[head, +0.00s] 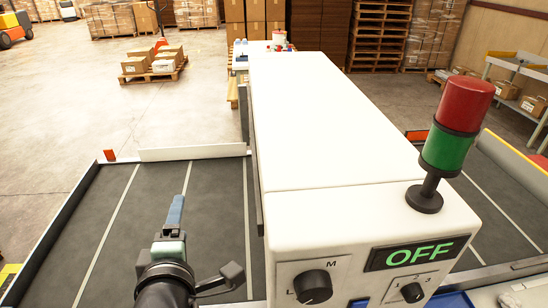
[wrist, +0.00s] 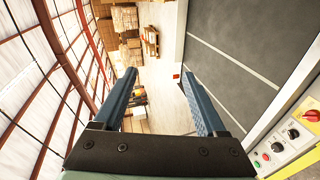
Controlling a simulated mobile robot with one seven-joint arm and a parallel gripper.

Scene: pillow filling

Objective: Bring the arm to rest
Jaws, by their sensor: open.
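My gripper (head: 176,208) is in the lower left of the head view, its blue fingers pointing away over the dark belt surface, to the left of the white machine. In the wrist view its two blue fingers (wrist: 160,76) stand wide apart with nothing between them. The gripper is open and empty, and it touches nothing that I can see. My dark wrist shows below it in the head view.
The white machine (head: 330,120) has a red and green lamp (head: 457,125), knobs and a lit OFF display (head: 418,253). The dark belt (head: 105,225) has pale lines and a raised rim. A pallet with boxes (head: 155,68) stands on open floor beyond.

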